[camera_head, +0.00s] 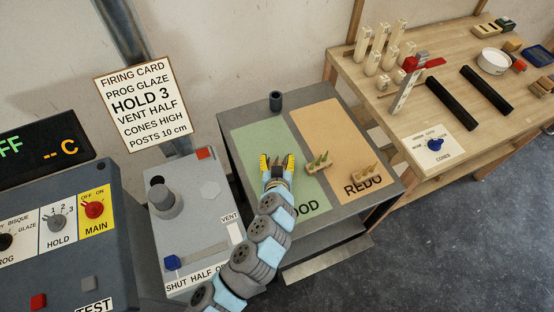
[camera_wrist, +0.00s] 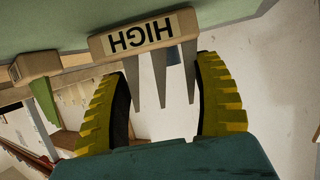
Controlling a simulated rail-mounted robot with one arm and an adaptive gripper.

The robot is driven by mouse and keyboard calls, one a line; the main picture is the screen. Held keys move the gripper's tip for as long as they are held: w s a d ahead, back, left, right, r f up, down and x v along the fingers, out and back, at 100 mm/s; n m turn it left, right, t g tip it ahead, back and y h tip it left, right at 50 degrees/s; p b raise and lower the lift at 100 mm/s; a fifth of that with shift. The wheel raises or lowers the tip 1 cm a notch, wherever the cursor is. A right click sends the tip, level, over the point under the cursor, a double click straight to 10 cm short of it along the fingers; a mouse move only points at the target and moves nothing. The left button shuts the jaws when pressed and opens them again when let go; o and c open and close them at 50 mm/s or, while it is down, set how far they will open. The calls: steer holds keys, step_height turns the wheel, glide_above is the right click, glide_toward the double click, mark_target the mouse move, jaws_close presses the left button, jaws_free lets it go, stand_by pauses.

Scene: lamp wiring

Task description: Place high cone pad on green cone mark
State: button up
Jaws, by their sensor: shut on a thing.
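The high cone pad (camera_wrist: 145,32) is a tan block marked HIGH with grey pointed cones, at the top of the wrist view. My gripper (camera_wrist: 165,68) is shut on it, with one yellow ribbed finger on each side. In the head view my gripper (camera_head: 277,160) is over the green mat (camera_head: 262,137), and the pad is mostly hidden there. In the wrist view the pad lies close against a green surface; I cannot tell whether it touches. I cannot make out a separate green cone mark in either view.
A pad with green cones (camera_head: 318,163) stands just right of my gripper, near the orange mat. Another pad with brownish cones (camera_head: 363,173) is on the orange REDO mat (camera_head: 335,130). A dark cup (camera_head: 276,101) stands at the table's back. The kiln panel is left.

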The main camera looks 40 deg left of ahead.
steer(key=shift+f, duration=0.25)
steer(key=o, duration=1.2)
steer(key=shift+r, duration=0.1)
steer(key=shift+r, duration=0.2)
steer(key=p+v, duration=0.1)
steer(key=v, duration=1.1)
